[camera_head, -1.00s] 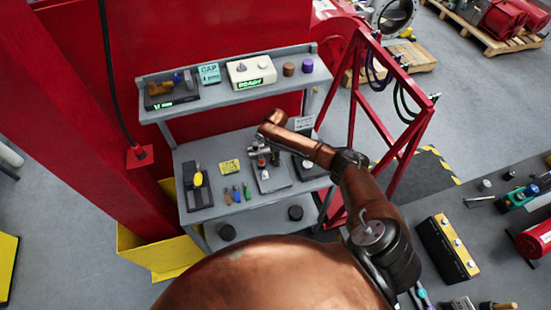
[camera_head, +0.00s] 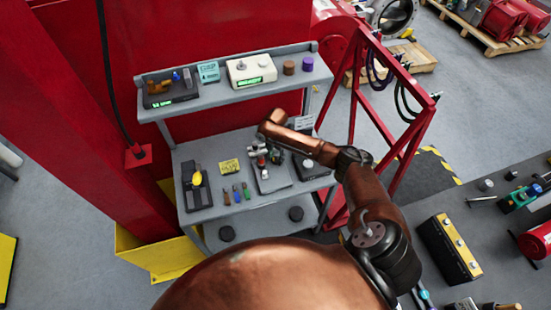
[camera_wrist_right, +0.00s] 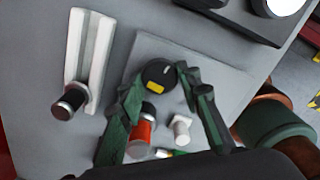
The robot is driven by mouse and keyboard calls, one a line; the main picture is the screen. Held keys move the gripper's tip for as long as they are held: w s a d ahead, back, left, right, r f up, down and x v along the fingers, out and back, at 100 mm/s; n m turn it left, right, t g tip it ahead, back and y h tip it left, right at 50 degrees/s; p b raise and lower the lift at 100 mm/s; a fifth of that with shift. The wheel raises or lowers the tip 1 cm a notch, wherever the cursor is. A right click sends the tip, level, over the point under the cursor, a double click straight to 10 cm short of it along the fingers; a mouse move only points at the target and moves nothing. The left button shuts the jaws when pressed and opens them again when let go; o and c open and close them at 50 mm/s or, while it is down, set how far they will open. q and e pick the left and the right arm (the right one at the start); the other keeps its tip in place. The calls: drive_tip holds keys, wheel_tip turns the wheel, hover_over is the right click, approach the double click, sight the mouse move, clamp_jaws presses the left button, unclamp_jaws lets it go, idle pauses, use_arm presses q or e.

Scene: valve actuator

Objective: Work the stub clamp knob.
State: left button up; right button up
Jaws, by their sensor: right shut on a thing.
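A black round knob with a yellow mark (camera_wrist_right: 158,71) sits on a grey plate in the right wrist view. I take it for the stub clamp knob. My right gripper (camera_wrist_right: 157,80) has its two dark green fingers on either side of this knob, shut on it. An orange-red part (camera_wrist_right: 141,133) and a small pale fitting (camera_wrist_right: 181,130) show between the fingers, nearer the palm. In the head view my right gripper (camera_head: 261,152) is over the fixture on its grey base plate (camera_head: 272,183), and the knob is too small to tell there. My left gripper is not in view.
The grey bench (camera_head: 240,205) holds a yellow note (camera_head: 229,167), small screwdrivers (camera_head: 236,193) and a black tray (camera_head: 197,187) at left. A white box with a green display (camera_head: 251,71) stands on the upper shelf. A red frame (camera_head: 392,150) stands at right.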

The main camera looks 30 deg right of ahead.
sight(276, 159)
drive_tip(key=shift+n, duration=0.4)
drive_tip(key=o, duration=1.2)
drive_tip(key=shift+c, duration=0.2)
wheel_tip(276, 159, up, 12)
